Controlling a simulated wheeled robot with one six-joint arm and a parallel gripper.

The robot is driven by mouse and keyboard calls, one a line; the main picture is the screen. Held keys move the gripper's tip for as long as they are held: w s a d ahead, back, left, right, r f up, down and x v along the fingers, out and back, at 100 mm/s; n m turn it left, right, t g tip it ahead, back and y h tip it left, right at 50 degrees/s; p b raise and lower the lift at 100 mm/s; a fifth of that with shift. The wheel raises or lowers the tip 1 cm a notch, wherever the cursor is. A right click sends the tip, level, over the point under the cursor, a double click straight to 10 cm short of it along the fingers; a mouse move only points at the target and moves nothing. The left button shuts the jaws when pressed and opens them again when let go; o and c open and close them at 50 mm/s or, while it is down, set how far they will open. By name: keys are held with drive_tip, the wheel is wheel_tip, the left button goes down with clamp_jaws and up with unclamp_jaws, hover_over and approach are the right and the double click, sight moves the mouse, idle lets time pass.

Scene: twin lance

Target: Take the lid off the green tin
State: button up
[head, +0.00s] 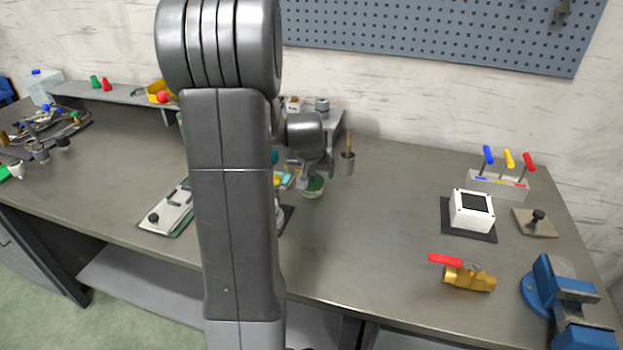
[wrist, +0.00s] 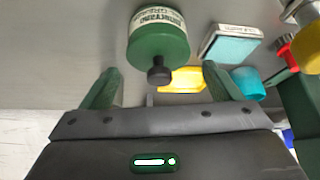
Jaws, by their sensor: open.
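The green tin (wrist: 155,16) shows at the top of the wrist view, with a pale printed label around its side. Its green lid (wrist: 157,44) is on it and carries a dark round knob (wrist: 159,74). In the head view the lid (head: 314,184) shows as a small green disc under my gripper, partly covered by it. My gripper (wrist: 160,78) is open, with one green finger to the left of the knob and one to the right. The fingers are apart from the lid and knob, and nothing is between them but the knob's line of sight.
A teal-topped box (wrist: 230,46), a yellow item (wrist: 182,80) and a teal cylinder (wrist: 248,83) lie close to the right finger.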

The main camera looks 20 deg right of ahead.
drive_tip(key=shift+w+f, duration=0.15)
drive_tip(key=shift+f, duration=0.1)
drive_tip(key=c, duration=1)
